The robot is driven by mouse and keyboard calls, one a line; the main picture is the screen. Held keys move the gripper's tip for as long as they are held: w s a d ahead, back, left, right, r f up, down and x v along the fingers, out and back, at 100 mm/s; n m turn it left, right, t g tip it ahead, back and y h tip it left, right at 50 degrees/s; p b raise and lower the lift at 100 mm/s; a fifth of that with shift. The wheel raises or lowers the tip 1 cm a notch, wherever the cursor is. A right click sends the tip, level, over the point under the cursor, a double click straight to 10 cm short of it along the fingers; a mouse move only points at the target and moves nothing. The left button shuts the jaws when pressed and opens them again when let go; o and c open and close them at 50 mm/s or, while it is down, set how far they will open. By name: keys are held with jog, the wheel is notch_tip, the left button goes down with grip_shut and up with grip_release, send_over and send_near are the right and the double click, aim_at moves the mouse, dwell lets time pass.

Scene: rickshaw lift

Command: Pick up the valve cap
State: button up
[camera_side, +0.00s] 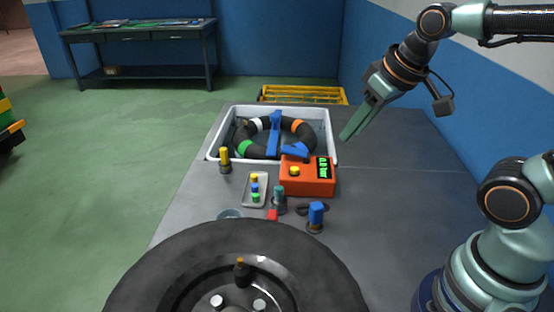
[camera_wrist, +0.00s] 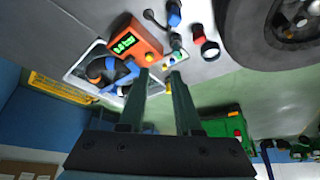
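A dark valve stem (camera_side: 242,272) with an orange-yellow tip stands on the big black wheel (camera_side: 150,262) in front. Separate upright pieces stand near the tray: yellow-topped (camera_side: 224,156), teal (camera_side: 279,192) and blue-topped (camera_side: 316,214). My gripper (camera_side: 346,136) is raised above the table's right half, well apart from them. In the wrist view its fingers (camera_wrist: 159,78) are apart and empty.
An orange box with a green display (camera_side: 320,187) sits right of the tray. Behind it is a grey-white bin (camera_side: 214,140) holding dark hoses and blue pieces. A red block (camera_side: 272,215) and a small bowl (camera_side: 230,213) lie near the wheel. The table's right side is clear.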

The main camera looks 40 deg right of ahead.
jog(key=w+a+n+g, duration=0.1)
jog(key=w+a+g, duration=0.1)
jog(key=w, duration=0.6)
jog(key=n+g, duration=0.3)
send_over(253, 194)
notch_tip(253, 194, down, 14)
notch_tip(253, 194, down, 11)
jog(key=shift+r, duration=0.1)
grip_shut()
